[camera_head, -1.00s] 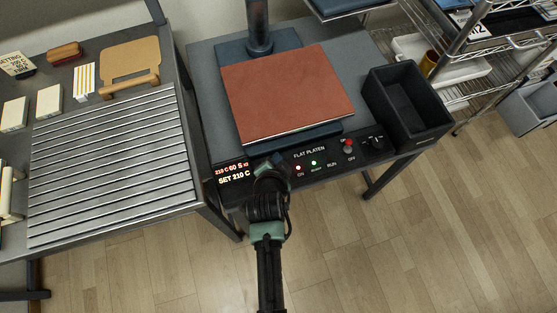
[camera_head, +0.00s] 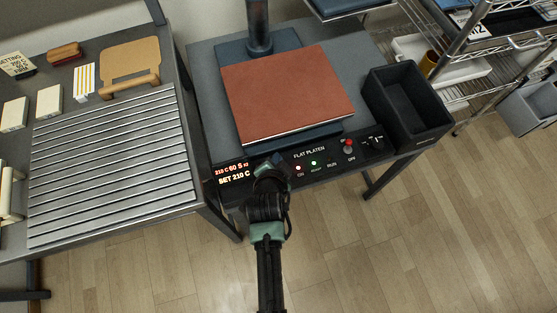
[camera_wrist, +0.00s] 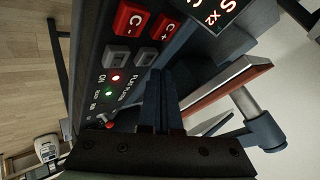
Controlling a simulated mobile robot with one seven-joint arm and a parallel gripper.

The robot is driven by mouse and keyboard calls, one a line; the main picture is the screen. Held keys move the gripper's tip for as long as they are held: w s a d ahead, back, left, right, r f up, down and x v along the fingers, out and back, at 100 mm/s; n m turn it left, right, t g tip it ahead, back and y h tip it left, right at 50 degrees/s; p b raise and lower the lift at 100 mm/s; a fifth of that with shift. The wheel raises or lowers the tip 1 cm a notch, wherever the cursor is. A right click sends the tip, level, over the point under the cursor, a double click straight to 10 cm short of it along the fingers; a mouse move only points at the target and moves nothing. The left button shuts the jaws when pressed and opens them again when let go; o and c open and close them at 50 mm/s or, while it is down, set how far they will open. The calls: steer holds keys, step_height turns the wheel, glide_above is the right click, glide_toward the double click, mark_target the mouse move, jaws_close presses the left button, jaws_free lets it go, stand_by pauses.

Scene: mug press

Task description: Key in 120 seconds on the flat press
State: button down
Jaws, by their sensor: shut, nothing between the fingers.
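The flat press has a red-brown platen (camera_head: 288,92) over a dark base, with a black control panel (camera_head: 310,154) along its front. Its display (camera_head: 232,174) reads 210 C 60 S x2 above SET 210 C. In the wrist view, red C- (camera_wrist: 131,20) and C+ (camera_wrist: 165,27) buttons sit beside two grey buttons (camera_wrist: 117,55) (camera_wrist: 146,56), whose labels I cannot read. My gripper (camera_head: 268,170) is shut and empty at the panel, just right of the display; the wrist view shows its fingers (camera_wrist: 160,88) by the grey buttons. I cannot tell whether they touch.
A red-topped switch (camera_head: 348,145) and a dark knob (camera_head: 376,142) are right of the lit lamps (camera_head: 306,166). A black open bin (camera_head: 408,105) stands at the press's right. A slatted metal rack (camera_head: 110,165) is on the left table. The floor in front is clear.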

steer(key=shift+f, duration=0.1)
stand_by(0.4)
steer(key=shift+f+b, duration=0.35)
steer(key=shift+f+b, duration=0.4)
steer(key=shift+f, duration=0.1)
stand_by(0.6)
steer(key=shift+r, duration=0.1)
steer(key=shift+r+p, duration=0.8)
steer(key=shift+p, duration=0.05)
step_height(320, 180, up, 5)
steer(key=p, duration=0.4)
steer(key=shift+r+p, duration=0.1)
steer(key=shift+p, duration=0.25)
